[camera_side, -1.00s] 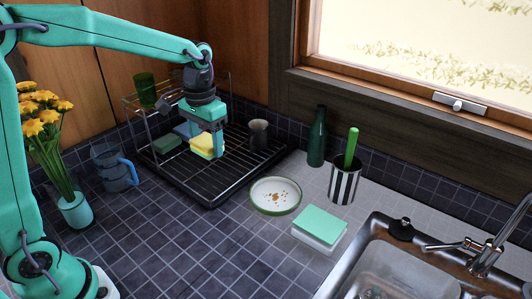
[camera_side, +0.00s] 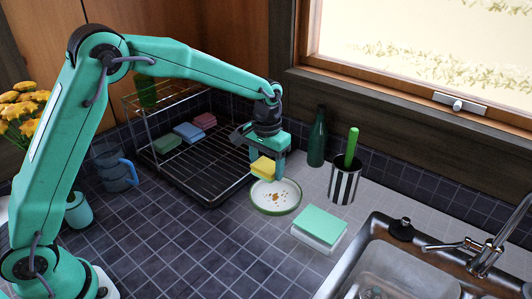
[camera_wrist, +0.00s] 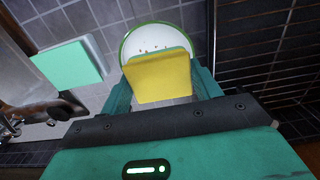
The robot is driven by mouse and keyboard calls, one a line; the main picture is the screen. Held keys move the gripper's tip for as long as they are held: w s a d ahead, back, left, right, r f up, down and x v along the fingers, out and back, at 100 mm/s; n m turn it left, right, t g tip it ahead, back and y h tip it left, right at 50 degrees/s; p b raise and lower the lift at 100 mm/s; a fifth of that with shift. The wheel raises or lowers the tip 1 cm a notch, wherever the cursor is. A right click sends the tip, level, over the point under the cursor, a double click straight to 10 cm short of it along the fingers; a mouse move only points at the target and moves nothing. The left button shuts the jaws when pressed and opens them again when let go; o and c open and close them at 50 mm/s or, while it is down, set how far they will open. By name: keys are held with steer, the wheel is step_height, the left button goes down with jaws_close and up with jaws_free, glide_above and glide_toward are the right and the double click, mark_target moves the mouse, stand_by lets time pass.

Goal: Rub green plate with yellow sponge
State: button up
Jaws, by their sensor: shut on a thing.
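The yellow sponge (camera_side: 262,167) is held between the fingers of my gripper (camera_side: 268,163), just above the far left edge of the plate. The plate (camera_side: 275,203) is white with a green rim and has brown crumbs in its middle. It lies flat on the tiled counter. In the wrist view the sponge (camera_wrist: 160,76) sits between both fingers and covers the near part of the plate (camera_wrist: 150,38). I cannot tell whether the sponge touches the plate; it looks a little above it.
A black drying rack (camera_side: 215,187) at the left holds green, blue and pink sponges. A teal-topped sponge block (camera_side: 320,226) lies right of the plate, before the sink (camera_side: 385,240). A striped cup (camera_side: 344,182) with a green handle and a green bottle (camera_side: 317,137) stand behind.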

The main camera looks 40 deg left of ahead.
steer(key=shift+w+d+f, duration=0.4)
steer(key=shift+d+f, duration=0.25)
glide_above(271, 201)
steer(key=shift+w+f, duration=0.15)
steer(key=shift+f, duration=2.85)
steer(key=shift+w+f, duration=0.2)
steer(key=shift+f, duration=0.3)
steer(key=shift+w+f, duration=0.2)
steer(key=shift+f, duration=0.25)
steer(key=shift+w, duration=1.35)
steer(key=shift+s, duration=1.85)
steer(key=shift+w+r, duration=0.1)
steer(key=shift+r, duration=3.9)
